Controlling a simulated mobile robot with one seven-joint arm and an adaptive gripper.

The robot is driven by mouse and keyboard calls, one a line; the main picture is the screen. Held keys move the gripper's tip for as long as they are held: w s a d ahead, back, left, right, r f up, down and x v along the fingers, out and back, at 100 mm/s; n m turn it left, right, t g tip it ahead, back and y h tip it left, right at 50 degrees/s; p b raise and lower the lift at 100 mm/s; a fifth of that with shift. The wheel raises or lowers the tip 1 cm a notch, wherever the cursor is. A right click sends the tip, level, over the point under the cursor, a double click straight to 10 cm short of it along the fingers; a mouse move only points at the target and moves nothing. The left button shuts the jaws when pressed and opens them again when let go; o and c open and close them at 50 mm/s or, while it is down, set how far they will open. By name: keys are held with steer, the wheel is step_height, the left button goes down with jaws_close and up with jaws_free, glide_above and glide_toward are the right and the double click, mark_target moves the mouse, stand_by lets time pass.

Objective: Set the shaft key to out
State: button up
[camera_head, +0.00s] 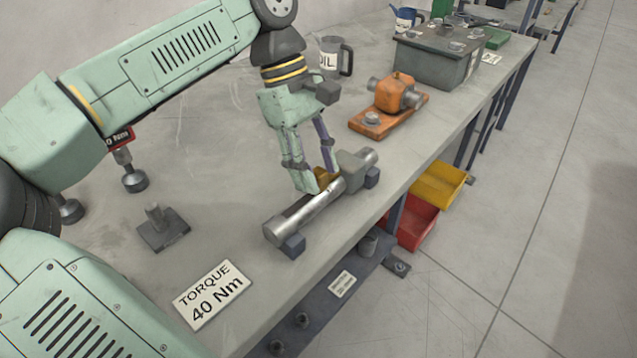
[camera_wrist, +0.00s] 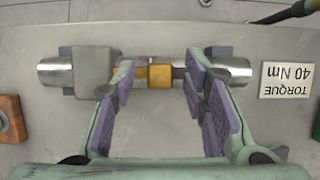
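A silver shaft (camera_head: 287,220) lies on two dark blue supports near the front edge of the bench. It also runs across the wrist view (camera_wrist: 139,60). A brass-coloured key with a raised block (camera_wrist: 160,76) sits in a dark slot along the shaft, its flat part reaching left toward a grey collar block (camera_wrist: 95,72). In the head view the key (camera_head: 324,177) shows partly behind a finger, close to the collar (camera_head: 353,171). My gripper (camera_head: 318,180) is down at the shaft. Its purple-padded fingers (camera_wrist: 156,78) stand apart, one on each side of the raised block, with visible gaps.
A "TORQUE 40 Nm" plate (camera_head: 214,293) lies at the left front. A small dark metal stand (camera_head: 163,230) stands left of the shaft. An orange device (camera_head: 390,102), an oil mug (camera_head: 332,57) and a grey box (camera_head: 437,58) stand farther back. Red and yellow bins hang below the edge.

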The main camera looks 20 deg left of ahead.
steer(key=shift+s+d+f, duration=0.1)
steer(key=shift+d+f, duration=0.1)
steer(key=shift+f, duration=0.4)
steer(key=shift+c, duration=0.4)
jaws_close()
